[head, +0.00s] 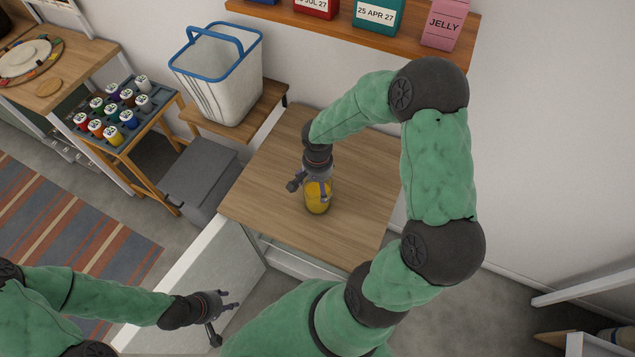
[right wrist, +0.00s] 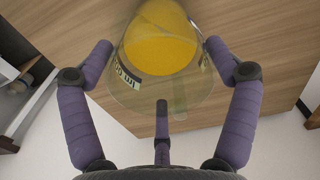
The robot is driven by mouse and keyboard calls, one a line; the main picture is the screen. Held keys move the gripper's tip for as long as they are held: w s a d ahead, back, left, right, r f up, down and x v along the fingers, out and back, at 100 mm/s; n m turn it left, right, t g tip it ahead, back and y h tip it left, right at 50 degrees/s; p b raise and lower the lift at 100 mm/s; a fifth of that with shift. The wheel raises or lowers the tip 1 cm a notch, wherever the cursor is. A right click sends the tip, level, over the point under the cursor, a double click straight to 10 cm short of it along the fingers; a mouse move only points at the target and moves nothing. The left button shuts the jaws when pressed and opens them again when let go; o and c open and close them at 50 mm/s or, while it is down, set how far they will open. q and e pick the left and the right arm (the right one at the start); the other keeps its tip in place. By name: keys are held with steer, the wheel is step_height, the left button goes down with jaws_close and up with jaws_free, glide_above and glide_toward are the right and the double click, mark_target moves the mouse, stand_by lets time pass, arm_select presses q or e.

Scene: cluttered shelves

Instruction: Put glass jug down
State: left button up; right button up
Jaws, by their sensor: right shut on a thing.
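The glass jug (head: 318,200) is clear with yellow-orange contents and is at the wooden cabinet top (head: 263,183). My right gripper (head: 317,187) is over the jug from above, with its fingers around it. In the right wrist view the jug (right wrist: 160,50) sits between the purple fingers (right wrist: 160,75), and part of a printed label shows on its side. I cannot tell whether its base touches the wood. My left gripper (head: 228,305) is empty, low at the left in front of the cabinet, with its fingers spread apart.
A white basket with a blue handle (head: 215,80) stands on a small wooden shelf behind left. A rack of paint bottles (head: 115,110) and a grey bin (head: 198,175) are at left. A wall shelf (head: 340,28) holds boxes above. The cabinet top around the jug is clear.

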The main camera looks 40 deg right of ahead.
steer(key=shift+f, duration=0.15)
steer(key=o, duration=1.4)
steer(key=shift+o, duration=0.2)
